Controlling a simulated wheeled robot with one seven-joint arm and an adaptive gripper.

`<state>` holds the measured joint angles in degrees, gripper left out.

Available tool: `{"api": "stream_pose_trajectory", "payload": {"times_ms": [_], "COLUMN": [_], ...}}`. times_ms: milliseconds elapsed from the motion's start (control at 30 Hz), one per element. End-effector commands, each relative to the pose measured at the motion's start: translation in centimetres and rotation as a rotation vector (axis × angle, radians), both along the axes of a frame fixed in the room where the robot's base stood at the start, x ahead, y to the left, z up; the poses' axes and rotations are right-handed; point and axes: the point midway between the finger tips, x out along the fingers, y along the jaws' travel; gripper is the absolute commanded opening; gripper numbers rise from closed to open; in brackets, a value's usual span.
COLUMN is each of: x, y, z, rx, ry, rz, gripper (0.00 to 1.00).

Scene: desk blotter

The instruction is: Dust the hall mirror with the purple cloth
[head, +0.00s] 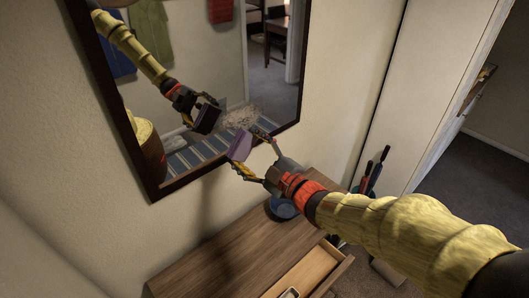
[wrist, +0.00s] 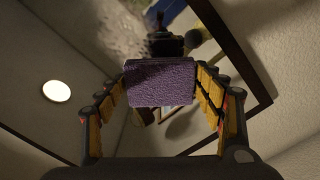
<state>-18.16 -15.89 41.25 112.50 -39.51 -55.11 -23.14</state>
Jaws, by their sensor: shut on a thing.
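The hall mirror (head: 245,72) hangs on the wall in a dark frame. A greyish dusty patch (head: 243,117) shows on its lower right glass. My gripper (head: 254,152) is in front of the mirror's lower edge, shut on the purple cloth (head: 241,144). In the wrist view the purple cloth (wrist: 160,82) is a flat textured block between the yellow finger pads, with the mirror frame (wrist: 240,60) behind it. The dusty patch (wrist: 107,28) shows at the upper left there. I cannot tell whether the cloth touches the glass. My arm and gripper are reflected in the mirror.
A wooden cabinet (head: 215,248) stands below the mirror, with its drawer (head: 308,270) pulled open. A blue round item (head: 284,208) sits on its top, partly hidden by my gripper. Dark-handled items (head: 372,172) stand upright at its right, by a pale door (head: 425,80).

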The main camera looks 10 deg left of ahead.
Motion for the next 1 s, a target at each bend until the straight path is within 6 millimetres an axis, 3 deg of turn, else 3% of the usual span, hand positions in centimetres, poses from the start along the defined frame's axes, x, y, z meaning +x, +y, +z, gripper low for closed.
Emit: {"api": "stream_pose_trajectory", "payload": {"times_ms": [600,1000], "x": [3.4,3.8], "y": [3.9,4.3], "z": [0.1,0.0], "rx": [0.001,0.001], "ry": [0.000,-0.001], "rz": [-0.001,-0.002], "gripper": [0.47,0.47]}}
